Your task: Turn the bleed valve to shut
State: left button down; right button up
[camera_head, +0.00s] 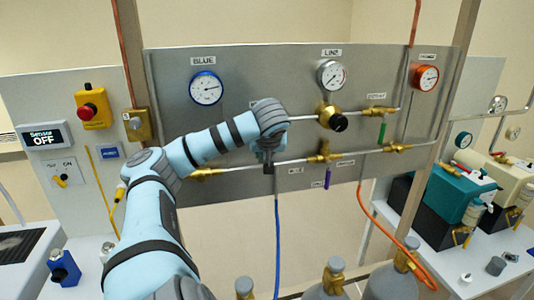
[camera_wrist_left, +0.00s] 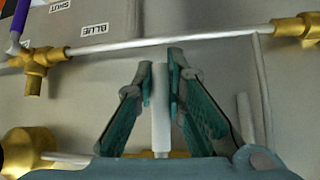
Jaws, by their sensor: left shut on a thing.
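My left gripper (camera_head: 268,165) is in front of the lower pipe on the steel panel. In the left wrist view, its fingers (camera_wrist_left: 160,72) are closed on either side of a pale, straight lever (camera_wrist_left: 160,115). Brass shows behind the fingers. In the head view my gripper hides the lever. I cannot read a label naming the bleed valve. A brass valve with a purple handle (camera_head: 327,178) stands right of my gripper; the purple handle (camera_wrist_left: 18,22) also shows in the left wrist view. A green-handled valve (camera_head: 382,132) is farther right. My right gripper is not in view.
A brass regulator with a black knob (camera_head: 340,123) is right of my wrist, under the line gauge (camera_head: 331,75). A blue hose (camera_head: 277,235) hangs below my gripper. Gas cylinders (camera_head: 333,282) stand below. A red button box (camera_head: 92,107) is at left.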

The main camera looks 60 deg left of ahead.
pick_arm(q)
jog(key=c, duration=1.6)
grip_release()
jog(key=shift+s+a, duration=0.1)
jog(key=shift+c, duration=0.2)
jog(key=s+d+r, duration=0.1)
jog(key=s+d, duration=0.2)
jog(key=d, duration=0.4)
jog(key=s+d+r, duration=0.2)
jog(key=s+d, duration=0.1)
jog(key=d, duration=0.4)
jog(key=shift+s+r, duration=0.2)
jog(key=shift+s, duration=0.1)
